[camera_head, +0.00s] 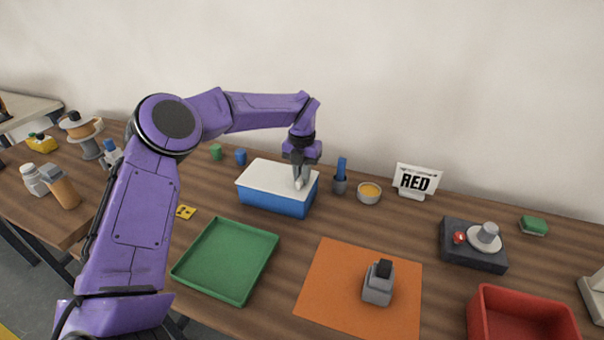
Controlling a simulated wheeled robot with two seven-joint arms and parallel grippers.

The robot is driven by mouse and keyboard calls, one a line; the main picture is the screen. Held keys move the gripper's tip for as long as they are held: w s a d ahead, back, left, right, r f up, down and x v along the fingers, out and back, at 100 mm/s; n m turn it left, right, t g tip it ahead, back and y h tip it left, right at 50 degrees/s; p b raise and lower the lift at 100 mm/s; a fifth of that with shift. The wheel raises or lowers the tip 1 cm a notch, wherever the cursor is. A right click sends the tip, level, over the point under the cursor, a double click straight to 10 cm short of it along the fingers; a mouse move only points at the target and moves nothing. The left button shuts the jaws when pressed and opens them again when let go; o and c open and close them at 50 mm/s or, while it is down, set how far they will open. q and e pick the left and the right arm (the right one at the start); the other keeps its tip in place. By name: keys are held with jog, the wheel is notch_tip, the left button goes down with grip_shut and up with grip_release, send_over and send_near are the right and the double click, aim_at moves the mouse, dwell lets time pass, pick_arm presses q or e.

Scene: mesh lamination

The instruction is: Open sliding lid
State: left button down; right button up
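A blue box (272,203) with a white lid (264,175) stands at the middle back of the wooden table. The lid covers the top of the box. My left gripper (299,184) points down at the right end of the lid, with its fingertips at or just above the lid's surface. I cannot tell whether the fingers touch the lid or hold a part of it. The fingers look close together, but their gap is too small to judge. My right gripper is not in view.
A green tray (226,258) and an orange mat (335,317) with a grey block (377,283) lie in front. A blue-handled tool in a cup (340,183), a yellow-filled bowl (369,193) and a RED sign (416,181) stand right of the box. A red bin (480,315) is front right.

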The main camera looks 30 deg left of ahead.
pick_arm(q)
jog(key=s+a+p, duration=0.1)
jog(key=s+a, duration=0.1)
jog(key=a, duration=0.7)
jog(key=s+a+p, duration=0.1)
jog(key=s+a, duration=0.1)
jog(key=a, duration=0.7)
jog(key=shift+s+a+p, duration=0.25)
jog(key=shift+a+p, duration=0.05)
jog(key=c, duration=1.1)
grip_release()
jog(key=shift+d, duration=0.1)
jog(key=shift+r, duration=0.1)
notch_tip(320, 180, up, 10)
jog(key=shift+r+b, duration=0.25)
jog(key=shift+b, duration=0.45)
